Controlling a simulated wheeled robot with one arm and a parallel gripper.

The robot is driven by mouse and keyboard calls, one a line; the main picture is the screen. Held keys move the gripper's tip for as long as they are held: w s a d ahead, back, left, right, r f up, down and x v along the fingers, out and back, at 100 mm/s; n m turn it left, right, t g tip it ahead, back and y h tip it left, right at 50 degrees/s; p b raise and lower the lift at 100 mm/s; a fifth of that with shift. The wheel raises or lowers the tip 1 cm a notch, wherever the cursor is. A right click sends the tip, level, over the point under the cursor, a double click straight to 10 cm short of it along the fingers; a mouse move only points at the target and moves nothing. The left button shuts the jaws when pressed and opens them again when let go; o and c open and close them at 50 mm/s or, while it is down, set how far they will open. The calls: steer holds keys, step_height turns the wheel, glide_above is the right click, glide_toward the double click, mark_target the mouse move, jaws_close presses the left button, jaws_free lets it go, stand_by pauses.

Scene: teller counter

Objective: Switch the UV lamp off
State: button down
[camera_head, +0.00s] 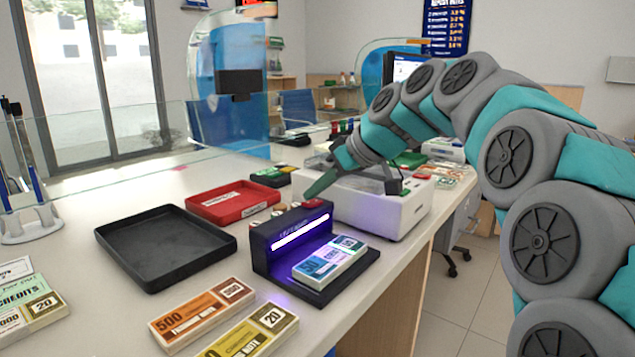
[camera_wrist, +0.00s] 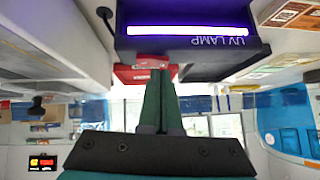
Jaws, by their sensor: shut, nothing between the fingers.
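The UV lamp (camera_head: 300,238) is a dark box on the counter with its violet tube glowing. A banknote bundle (camera_head: 330,258) lies on its base under the light. In the wrist view the lamp (camera_wrist: 190,50) appears upside down, with its lit tube and "UV LAMP" lettering. A small red part (camera_head: 313,203) shows at the lamp's top edge, just under my fingertips. My gripper (camera_head: 312,193) is shut and empty, pointing down toward that edge. In the wrist view its fingers (camera_wrist: 159,75) end near the lamp; whether they touch it I cannot tell.
A white machine (camera_head: 385,208) stands close behind and right of the lamp, beneath my gripper. A black tray (camera_head: 165,248) and a red tray (camera_head: 233,202) lie to the left. Note bundles (camera_head: 202,313) lie in front. A glass screen (camera_head: 110,140) runs along the back.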

steer(key=shift+f, duration=0.1)
steer(key=shift+s+f+b, duration=0.1)
steer(key=shift+f+b, duration=0.4)
steer(key=shift+b, duration=0.45)
steer(key=shift+r, duration=0.2)
steer(key=shift+w+d, duration=0.45)
steer(key=shift+w, duration=0.2)
steer(key=shift+r, duration=0.1)
